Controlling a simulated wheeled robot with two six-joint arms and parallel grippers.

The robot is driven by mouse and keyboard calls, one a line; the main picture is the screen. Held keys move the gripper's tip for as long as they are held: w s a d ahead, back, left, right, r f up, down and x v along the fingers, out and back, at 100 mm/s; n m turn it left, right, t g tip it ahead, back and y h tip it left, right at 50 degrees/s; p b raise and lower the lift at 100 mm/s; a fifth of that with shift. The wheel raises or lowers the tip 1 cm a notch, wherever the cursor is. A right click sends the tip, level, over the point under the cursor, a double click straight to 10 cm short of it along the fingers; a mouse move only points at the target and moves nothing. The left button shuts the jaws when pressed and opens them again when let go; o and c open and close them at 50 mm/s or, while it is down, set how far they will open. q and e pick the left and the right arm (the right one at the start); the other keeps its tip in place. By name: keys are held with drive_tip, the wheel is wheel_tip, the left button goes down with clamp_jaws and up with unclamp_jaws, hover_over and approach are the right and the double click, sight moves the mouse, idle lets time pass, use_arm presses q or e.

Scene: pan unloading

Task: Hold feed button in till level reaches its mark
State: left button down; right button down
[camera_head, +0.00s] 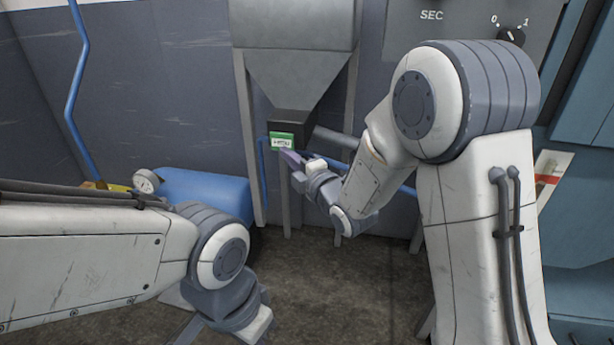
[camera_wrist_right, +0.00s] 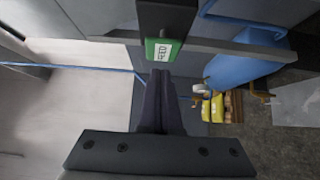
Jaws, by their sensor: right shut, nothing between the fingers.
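The green feed button plate (camera_head: 282,138) sits on the dark outlet under the grey hopper (camera_head: 297,70). In the right wrist view the green plate (camera_wrist_right: 163,52) carries a white label reading FEED. My right gripper (camera_head: 288,157) is shut and empty, its tips just below the plate. In the wrist view its closed fingers (camera_wrist_right: 160,76) point at the plate's lower edge; I cannot tell whether they touch it. No level or level mark can be made out. My left arm's wrist (camera_head: 228,285) hangs at the lower left; its jaws cannot be made out.
A blue tank (camera_head: 205,190) with a round dial gauge (camera_head: 146,181) stands left of the hopper. A control panel marked SEC has a black knob (camera_head: 511,36) at the upper right. Thin hopper legs (camera_head: 249,150) stand near my right arm. The floor (camera_head: 330,285) in front is clear.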

drive_tip(key=b+v, duration=0.4)
drive_tip(key=v, duration=0.4)
drive_tip(key=shift+b, duration=0.3)
drive_tip(key=shift+s, duration=0.1)
